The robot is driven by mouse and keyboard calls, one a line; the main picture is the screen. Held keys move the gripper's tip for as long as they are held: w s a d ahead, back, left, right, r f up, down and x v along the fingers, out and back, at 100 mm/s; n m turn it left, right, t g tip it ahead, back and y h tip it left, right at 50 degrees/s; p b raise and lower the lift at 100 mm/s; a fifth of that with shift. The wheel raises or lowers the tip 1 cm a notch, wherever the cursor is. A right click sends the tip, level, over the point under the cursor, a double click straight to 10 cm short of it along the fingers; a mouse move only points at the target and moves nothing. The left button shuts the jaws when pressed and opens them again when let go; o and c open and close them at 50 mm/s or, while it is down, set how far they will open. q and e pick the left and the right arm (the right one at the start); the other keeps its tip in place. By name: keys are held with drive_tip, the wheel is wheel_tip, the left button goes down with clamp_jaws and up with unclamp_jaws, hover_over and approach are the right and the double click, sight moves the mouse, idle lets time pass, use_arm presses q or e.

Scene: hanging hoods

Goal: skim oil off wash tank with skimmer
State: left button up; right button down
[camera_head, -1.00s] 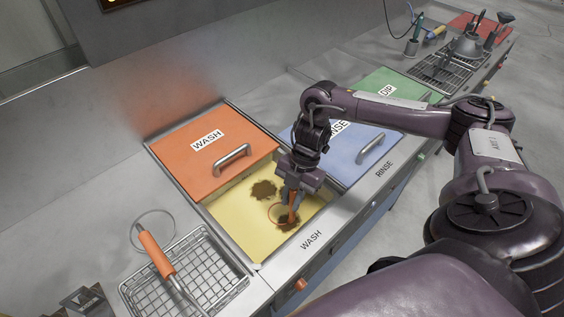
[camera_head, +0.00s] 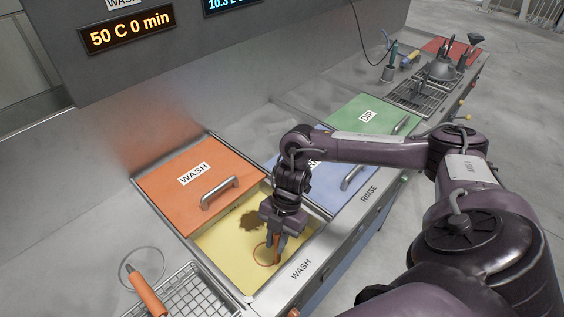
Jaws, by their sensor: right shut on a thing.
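The wash tank holds yellow liquid (camera_head: 218,244) below its orange WASH lid (camera_head: 187,178), which covers the back part. A brown oil patch (camera_head: 252,220) floats near the middle. My right gripper (camera_head: 275,246) points down over the tank's front right part. It is shut on the skimmer, whose thin orange ring (camera_head: 262,257) shows just left of the fingers, at or close to the liquid. I cannot tell how deep the ring sits. The gripper hides much of the skimmer and some liquid behind it. My left gripper is out of view.
A wire basket (camera_head: 195,296) stands at the front left, with an orange-handled ring tool (camera_head: 148,294) at it. A blue RINSE lid (camera_head: 318,190) and a green DIP lid (camera_head: 358,124) lie to the right. A display (camera_head: 126,31) reads 50 C 0 min.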

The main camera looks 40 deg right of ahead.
drive_tip(key=shift+w+d, duration=0.2)
drive_tip(key=shift+w, duration=0.15)
drive_tip(key=shift+w+d+b, duration=0.85)
drive_tip(key=shift+w+d, duration=1.9)
drive_tip(key=shift+d, duration=1.6)
drive_tip(key=w+a+p, duration=0.2)
drive_tip(key=a+p, duration=0.3)
drive_tip(key=a, duration=0.4)
drive_tip(key=shift+a, duration=0.1)
